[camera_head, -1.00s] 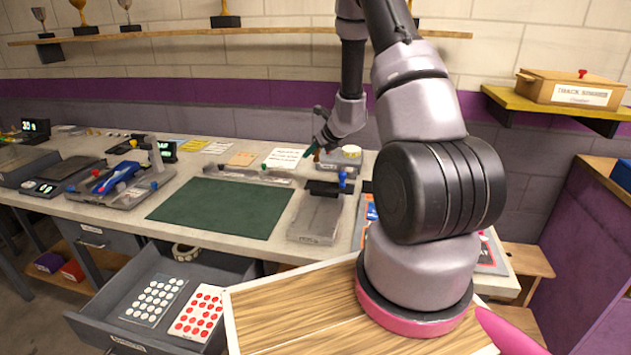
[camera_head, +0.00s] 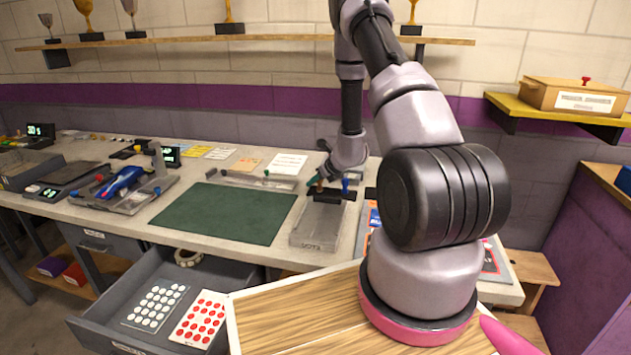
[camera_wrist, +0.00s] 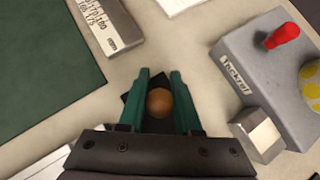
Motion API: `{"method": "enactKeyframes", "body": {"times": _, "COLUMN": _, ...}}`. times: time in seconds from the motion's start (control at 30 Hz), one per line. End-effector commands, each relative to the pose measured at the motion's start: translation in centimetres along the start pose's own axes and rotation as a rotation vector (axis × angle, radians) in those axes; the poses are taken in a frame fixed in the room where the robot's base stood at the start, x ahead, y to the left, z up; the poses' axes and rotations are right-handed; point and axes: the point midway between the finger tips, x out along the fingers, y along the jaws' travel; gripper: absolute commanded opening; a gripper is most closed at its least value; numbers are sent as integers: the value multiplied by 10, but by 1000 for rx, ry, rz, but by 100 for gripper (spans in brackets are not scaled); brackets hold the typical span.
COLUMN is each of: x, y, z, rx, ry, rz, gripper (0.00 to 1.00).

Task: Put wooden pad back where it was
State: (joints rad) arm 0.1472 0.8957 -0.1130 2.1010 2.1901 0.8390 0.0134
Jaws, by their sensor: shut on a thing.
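My gripper (camera_head: 317,184) is at the back end of a grey tray (camera_head: 318,232) on the bench, beside a black block with a blue knob (camera_head: 345,186). In the wrist view its green fingers (camera_wrist: 159,104) are shut on a round brown wooden knob (camera_wrist: 159,102), which I take as the wooden pad's grip. A dark, square-cornered piece shows around and under the knob, partly hidden by the fingers. I cannot tell whether it touches the surface below.
A grey block with a red knob (camera_wrist: 281,37) and a metal nut-like piece (camera_wrist: 257,136) are right of the fingers in the wrist view. A green mat (camera_head: 225,213) lies left of the tray. An open drawer (camera_head: 100,325) juts out in front.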

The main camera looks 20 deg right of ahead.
Motion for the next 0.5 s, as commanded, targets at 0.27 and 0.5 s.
{"method": "enactKeyframes", "body": {"times": 0.27, "x": 0, "y": 0, "z": 0, "rx": 0, "ry": 0, "rz": 0, "gripper": 62}}
{"method": "enactKeyframes", "body": {"times": 0.5, "x": -6, "y": 0, "z": 2, "rx": 0, "ry": -1, "rz": -1, "gripper": 62}}
